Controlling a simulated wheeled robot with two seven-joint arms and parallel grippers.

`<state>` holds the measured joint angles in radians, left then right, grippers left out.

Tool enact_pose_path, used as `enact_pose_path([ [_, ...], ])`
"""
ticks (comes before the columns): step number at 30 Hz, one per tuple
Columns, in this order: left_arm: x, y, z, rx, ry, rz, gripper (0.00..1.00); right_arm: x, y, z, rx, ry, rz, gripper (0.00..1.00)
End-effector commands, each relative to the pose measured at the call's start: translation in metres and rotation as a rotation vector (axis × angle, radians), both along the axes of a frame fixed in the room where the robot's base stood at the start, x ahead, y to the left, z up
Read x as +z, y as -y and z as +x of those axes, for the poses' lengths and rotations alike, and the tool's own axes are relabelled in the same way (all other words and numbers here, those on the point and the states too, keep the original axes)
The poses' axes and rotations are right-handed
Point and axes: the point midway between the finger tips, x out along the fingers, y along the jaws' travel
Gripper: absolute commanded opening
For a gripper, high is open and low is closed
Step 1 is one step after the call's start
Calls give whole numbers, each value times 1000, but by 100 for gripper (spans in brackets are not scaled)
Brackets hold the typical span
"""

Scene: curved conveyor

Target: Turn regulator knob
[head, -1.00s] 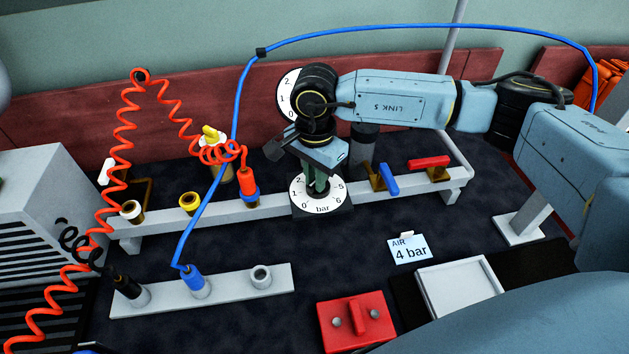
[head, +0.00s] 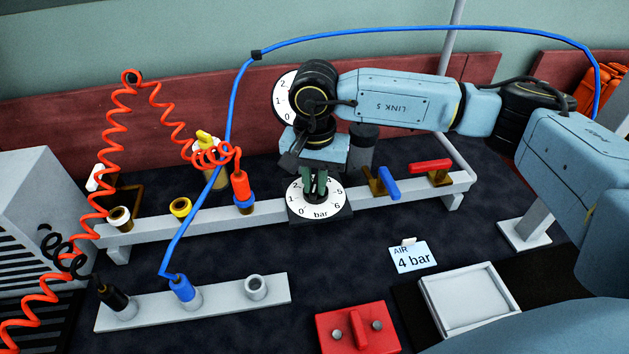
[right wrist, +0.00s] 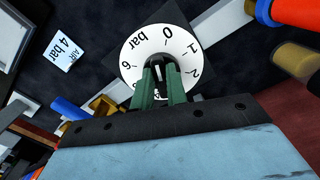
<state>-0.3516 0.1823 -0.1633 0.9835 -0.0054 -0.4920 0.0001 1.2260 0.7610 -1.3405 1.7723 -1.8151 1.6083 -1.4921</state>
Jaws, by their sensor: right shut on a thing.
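The regulator dial (head: 304,200) is a white disc marked 0 to 6 and "bar" on a dark square base. It also shows in the right wrist view (right wrist: 133,56). My right gripper (head: 315,188) stands over its centre, pointing down. Its green fingers (right wrist: 162,82) are closed on the dark regulator knob (right wrist: 158,66) at the dial's middle. The fingers cover most of the knob, so I cannot read its setting. A white card (head: 412,257) reads "AIR 4 bar". My left gripper is out of view.
A round gauge (head: 284,92) behind the dial is partly hidden by my right arm. A rail (head: 275,210) carries blue (head: 389,186) and red (head: 431,166) levers and hose fittings. A blue hose (head: 231,120) and red coiled hose (head: 107,160) hang left. A red box (head: 335,338) lies in front.

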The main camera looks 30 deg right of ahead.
Motion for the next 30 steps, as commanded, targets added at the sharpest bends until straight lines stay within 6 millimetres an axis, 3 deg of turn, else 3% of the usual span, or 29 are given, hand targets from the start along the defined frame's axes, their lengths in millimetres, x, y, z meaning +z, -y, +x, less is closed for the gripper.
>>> enact_pose_path([
  [8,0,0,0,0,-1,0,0,1,1,1,-2,4,0,0],
  [9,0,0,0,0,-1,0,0,1,1,1,-2,4,0,17],
  [14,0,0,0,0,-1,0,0,1,0,1,-2,2,0,36],
  [23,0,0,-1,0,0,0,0,2,0,0,-2,1,0,36],
  [26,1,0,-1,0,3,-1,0,11,0,1,-1,3,2,36],
  [30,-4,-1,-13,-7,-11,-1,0,37,0,1,-1,5,2,36],
])
